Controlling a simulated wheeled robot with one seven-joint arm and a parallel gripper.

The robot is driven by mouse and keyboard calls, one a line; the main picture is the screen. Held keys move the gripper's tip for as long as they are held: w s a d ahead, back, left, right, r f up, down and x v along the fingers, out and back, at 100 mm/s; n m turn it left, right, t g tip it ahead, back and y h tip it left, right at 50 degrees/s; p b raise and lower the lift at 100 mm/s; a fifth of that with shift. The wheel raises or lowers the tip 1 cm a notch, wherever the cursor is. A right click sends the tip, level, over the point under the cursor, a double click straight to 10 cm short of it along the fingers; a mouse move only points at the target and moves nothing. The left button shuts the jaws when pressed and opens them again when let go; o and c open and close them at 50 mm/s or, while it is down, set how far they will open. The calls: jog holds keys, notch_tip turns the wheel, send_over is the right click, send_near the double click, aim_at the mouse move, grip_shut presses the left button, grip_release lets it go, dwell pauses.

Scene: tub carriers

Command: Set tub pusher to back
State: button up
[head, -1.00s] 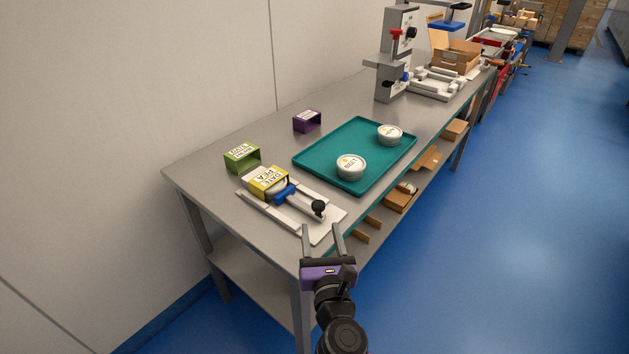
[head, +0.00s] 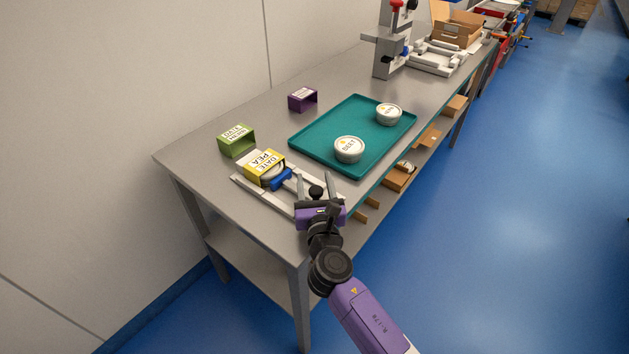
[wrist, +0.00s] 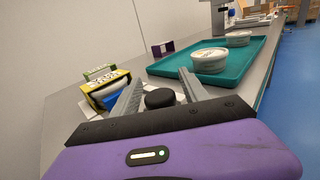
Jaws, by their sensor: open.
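The tub pusher has a blue pusher block (head: 281,179) and a black round knob (head: 316,191) on a pale base with rails (head: 262,197). The blue block is close against a yellow carton sleeve (head: 264,167), with a pale tub showing at its opening. My gripper (head: 313,187) is open, its two fingers either side of the knob. In the wrist view the knob (wrist: 160,98) lies between the fingertips, apart from them as far as I can tell. The blue block also shows there (wrist: 113,100), left of the left finger.
A green sleeve (head: 237,141) and a purple sleeve (head: 303,99) stand on the metal table. A teal tray (head: 330,125) holds two white tubs (head: 349,149), (head: 389,114). A grey press (head: 390,45) stands farther back. The blue floor at right is clear.

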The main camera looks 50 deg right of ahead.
grip_shut()
dwell(1.4)
